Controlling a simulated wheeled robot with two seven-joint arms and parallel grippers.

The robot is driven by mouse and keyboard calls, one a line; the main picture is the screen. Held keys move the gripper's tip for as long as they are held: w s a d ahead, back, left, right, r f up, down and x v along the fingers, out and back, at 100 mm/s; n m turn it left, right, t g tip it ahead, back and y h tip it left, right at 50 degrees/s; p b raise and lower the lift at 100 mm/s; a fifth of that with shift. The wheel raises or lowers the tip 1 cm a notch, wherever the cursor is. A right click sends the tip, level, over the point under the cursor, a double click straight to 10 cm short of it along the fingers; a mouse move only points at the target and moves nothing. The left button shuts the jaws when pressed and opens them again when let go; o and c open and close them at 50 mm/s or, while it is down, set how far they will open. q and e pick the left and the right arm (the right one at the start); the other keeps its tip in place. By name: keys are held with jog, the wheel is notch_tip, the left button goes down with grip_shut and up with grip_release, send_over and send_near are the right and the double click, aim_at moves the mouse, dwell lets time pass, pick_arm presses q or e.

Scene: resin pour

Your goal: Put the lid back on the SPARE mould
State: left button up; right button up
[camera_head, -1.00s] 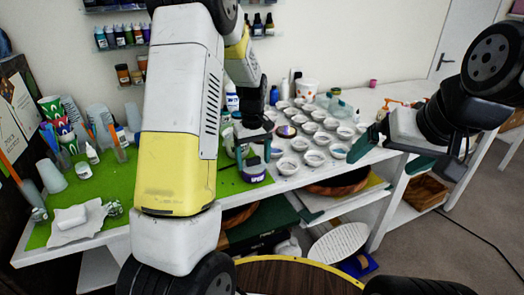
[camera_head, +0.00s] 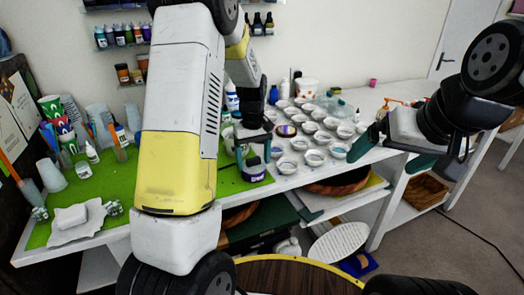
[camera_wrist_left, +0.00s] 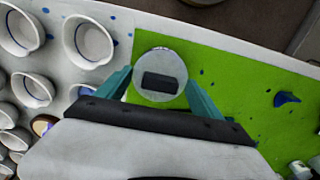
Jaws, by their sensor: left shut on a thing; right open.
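The SPARE mould seems to be the small white cup with a purple band (camera_head: 253,174) at the green mat's right edge; its lettering is too small to read. My left gripper (camera_head: 252,156) is directly over it, fingers pointing down. In the left wrist view a round pale lid (camera_wrist_left: 161,56) with a dark bar on top sits between the teal fingertips (camera_wrist_left: 160,84). The left gripper is shut on this lid. The lid covers what lies beneath, so I cannot tell whether it touches the cup. My right gripper (camera_head: 390,156) is open and empty at the right.
Rows of small white cups (camera_head: 313,157) stand close to the right of the left gripper. The green mat (camera_head: 110,180) holds a white block on paper (camera_head: 71,217), cups and bottles at the left. The bench's front edge is near the purple-banded cup.

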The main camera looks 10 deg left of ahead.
pick_arm(q)
jog(key=o, duration=1.4)
jog(key=shift+c, duration=0.2)
jog(key=shift+r, duration=3.5)
jog(key=shift+c, duration=0.2)
grip_shut()
jog(key=shift+f, duration=0.2)
